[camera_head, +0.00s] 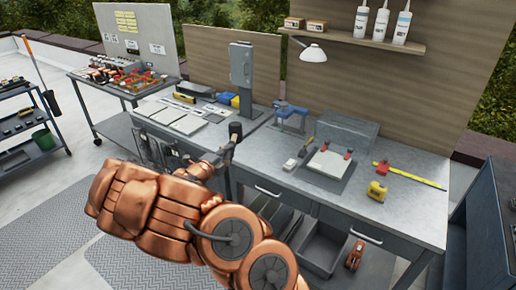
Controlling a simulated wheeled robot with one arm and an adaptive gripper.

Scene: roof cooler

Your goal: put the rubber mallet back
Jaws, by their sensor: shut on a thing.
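The rubber mallet (235,129) shows as a dark block-like head on a short length of handle, upright in front of the workbench's front edge. My gripper (224,155) is shut on its handle, just below the head. My copper-coloured arm reaches up to it from the bottom of the picture and hides part of the bench front. The lower end of the handle is hard to make out. Dark tools (165,152) seem to hang on the bench's front side, left of my gripper; they are too small to tell apart.
The grey workbench (408,212) carries a blue vise (291,115), a grey plate fixture (329,164), a yellow tape measure (377,191) and a yellow level (410,176). Flat plates (188,124) lie at its left. A cart (30,125) is far left.

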